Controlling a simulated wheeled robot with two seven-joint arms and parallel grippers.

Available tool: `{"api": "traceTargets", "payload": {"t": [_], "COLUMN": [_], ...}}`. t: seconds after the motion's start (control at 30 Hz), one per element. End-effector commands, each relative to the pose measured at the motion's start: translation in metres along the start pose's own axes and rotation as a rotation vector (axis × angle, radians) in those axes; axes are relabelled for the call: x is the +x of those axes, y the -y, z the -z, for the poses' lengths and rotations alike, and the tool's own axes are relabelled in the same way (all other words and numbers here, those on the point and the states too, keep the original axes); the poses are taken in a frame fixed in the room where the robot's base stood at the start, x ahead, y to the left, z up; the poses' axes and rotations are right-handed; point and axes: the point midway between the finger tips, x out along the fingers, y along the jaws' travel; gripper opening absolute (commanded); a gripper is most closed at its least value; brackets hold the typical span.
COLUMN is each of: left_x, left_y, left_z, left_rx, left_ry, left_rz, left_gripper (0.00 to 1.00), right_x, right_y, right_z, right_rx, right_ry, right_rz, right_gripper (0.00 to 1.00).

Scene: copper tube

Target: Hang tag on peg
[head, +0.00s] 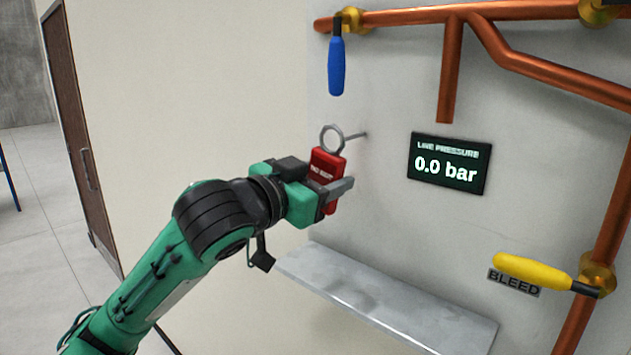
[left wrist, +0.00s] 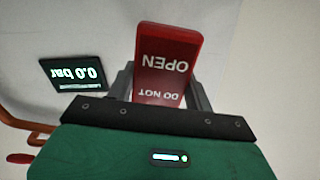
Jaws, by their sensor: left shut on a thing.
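My left gripper (head: 330,188) is shut on the red tag (head: 326,164), which has white "DO NOT OPEN" lettering. The tag also shows between the fingers in the left wrist view (left wrist: 168,62). A grey metal ring (head: 331,138) stands up from the tag's top. The peg (head: 356,135) is a thin grey rod on the wall panel, just right of the ring. In the head view the ring and the peg's near end overlap; I cannot tell whether the peg is inside the ring. My right gripper is not in view.
A grey shelf (head: 390,300) juts from the panel below the gripper. A pressure display (head: 449,163) reads 0.0 bar. Copper pipes (head: 452,70) carry a blue handle (head: 337,66) above the tag and a yellow handle (head: 540,270) at right. Left of the panel is bare wall.

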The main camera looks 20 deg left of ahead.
Motion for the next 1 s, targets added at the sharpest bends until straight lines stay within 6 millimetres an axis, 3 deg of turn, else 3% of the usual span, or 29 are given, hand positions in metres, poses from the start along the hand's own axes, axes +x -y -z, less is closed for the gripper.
{"api": "traceTargets", "payload": {"t": [0.6,1.0], "left_x": [0.036,0.044], "left_y": [-0.002,-0.003], "left_z": [-0.005,-0.012], "left_rx": [-0.001,0.000], "left_ry": [0.001,0.001], "left_rz": [-0.001,0.000], "left_gripper": [0.30,0.30], "right_x": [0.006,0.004], "right_y": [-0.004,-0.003], "right_z": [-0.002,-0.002], "right_rx": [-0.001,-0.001], "right_ry": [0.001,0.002], "right_rz": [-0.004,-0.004], "right_gripper": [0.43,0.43]}}
